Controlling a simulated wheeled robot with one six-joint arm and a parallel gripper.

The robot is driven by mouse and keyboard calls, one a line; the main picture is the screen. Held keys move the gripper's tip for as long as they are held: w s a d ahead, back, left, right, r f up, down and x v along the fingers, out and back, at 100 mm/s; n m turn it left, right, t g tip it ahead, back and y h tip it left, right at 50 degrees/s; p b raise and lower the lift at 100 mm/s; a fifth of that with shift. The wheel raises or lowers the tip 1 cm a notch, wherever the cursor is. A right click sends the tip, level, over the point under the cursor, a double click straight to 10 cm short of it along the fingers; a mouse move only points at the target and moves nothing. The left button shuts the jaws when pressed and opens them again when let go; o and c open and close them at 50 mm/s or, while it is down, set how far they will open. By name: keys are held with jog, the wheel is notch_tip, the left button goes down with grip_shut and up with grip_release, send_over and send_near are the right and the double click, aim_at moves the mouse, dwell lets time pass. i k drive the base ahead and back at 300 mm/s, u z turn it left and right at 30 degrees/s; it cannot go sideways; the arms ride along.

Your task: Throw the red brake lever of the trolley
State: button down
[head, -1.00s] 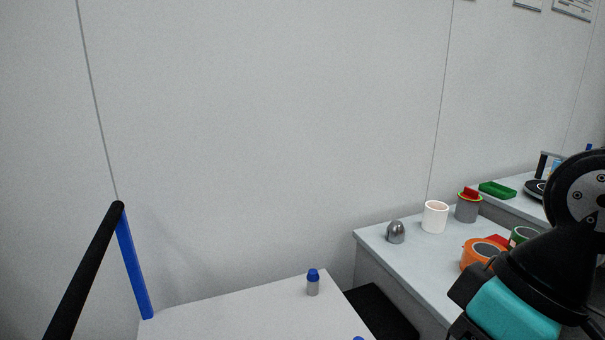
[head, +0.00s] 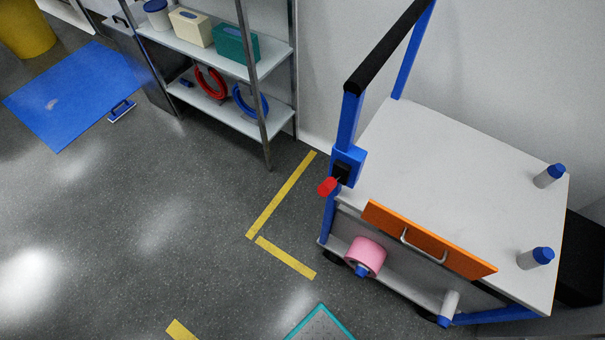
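The trolley (head: 440,165) stands at the right in the head view, with a white top, blue posts and a black push handle (head: 388,42). The red brake lever (head: 328,187) sticks out to the left from a blue and black bracket (head: 344,168) on the near handle post, just beside the top's left corner. Nothing touches the lever. My gripper is not in this view now, so I cannot see whether it is open or shut.
An orange drawer front (head: 430,240) with a metal handle faces me. A pink roll (head: 366,255) sits on the lower shelf. Yellow floor tape (head: 282,196) marks the floor left of the trolley. A shelf rack (head: 220,70) stands behind; the floor at left is mostly open.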

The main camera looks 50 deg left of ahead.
aim_at(324, 190)
jog(key=u, duration=1.45)
